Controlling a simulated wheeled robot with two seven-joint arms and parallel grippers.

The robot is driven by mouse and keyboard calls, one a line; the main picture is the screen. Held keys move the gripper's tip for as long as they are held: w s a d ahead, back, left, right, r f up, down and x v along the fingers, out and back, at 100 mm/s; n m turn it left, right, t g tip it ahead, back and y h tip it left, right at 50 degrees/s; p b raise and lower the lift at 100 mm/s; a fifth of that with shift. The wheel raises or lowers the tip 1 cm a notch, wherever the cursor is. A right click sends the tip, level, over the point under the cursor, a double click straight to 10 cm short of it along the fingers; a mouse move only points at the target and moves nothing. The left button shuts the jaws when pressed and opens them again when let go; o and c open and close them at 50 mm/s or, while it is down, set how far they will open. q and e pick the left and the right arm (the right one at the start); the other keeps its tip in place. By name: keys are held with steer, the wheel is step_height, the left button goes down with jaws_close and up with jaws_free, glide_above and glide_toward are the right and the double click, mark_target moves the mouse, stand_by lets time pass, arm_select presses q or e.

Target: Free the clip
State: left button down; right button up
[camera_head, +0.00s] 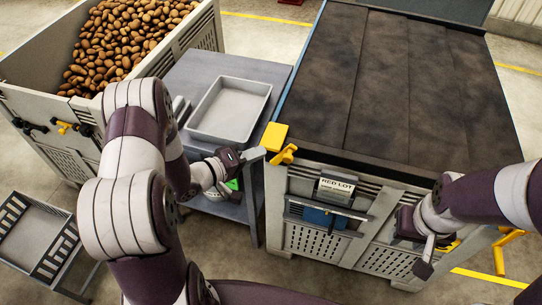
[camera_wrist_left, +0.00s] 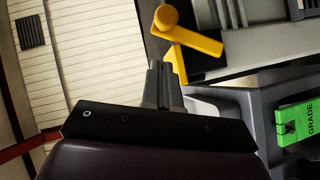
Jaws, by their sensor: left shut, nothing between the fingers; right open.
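A yellow clip with a knobbed lever (camera_head: 284,154) sits at the front left corner of the grey bin with the RED LOT label. The clip also shows in the left wrist view (camera_wrist_left: 196,42), at the top centre. My left gripper (camera_head: 260,153) is shut and empty, its fingertips just left of the clip in the head view. In the left wrist view its closed fingers (camera_wrist_left: 160,68) point toward the lever; whether they touch it I cannot tell. My right gripper (camera_head: 436,254) is open, low at the bin's front right. Its fingertips are partly hidden.
The bin (camera_head: 316,240) carries a RED LOT label (camera_head: 337,188). A dark slatted bed (camera_head: 400,90) lies behind the clip. A grey tray (camera_head: 230,110) stands on a side table, near a green GRADE tag (camera_wrist_left: 300,122). A potato crate (camera_head: 25,100) is at left.

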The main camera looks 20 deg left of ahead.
arm_select(q)
steer(key=shift+w+d+f+p, duration=0.15)
steer(key=shift+d+f, duration=0.1)
steer(key=shift+d, duration=0.45)
steer(key=shift+w+d+f+p, duration=0.1)
steer(key=shift+d+f, duration=0.2)
steer(key=shift+d, duration=0.35)
steer(key=shift+w+d+f+p, duration=0.15)
steer(key=shift+d+f, duration=0.1)
steer(key=shift+d, duration=0.45)
steer(key=shift+d, duration=0.1)
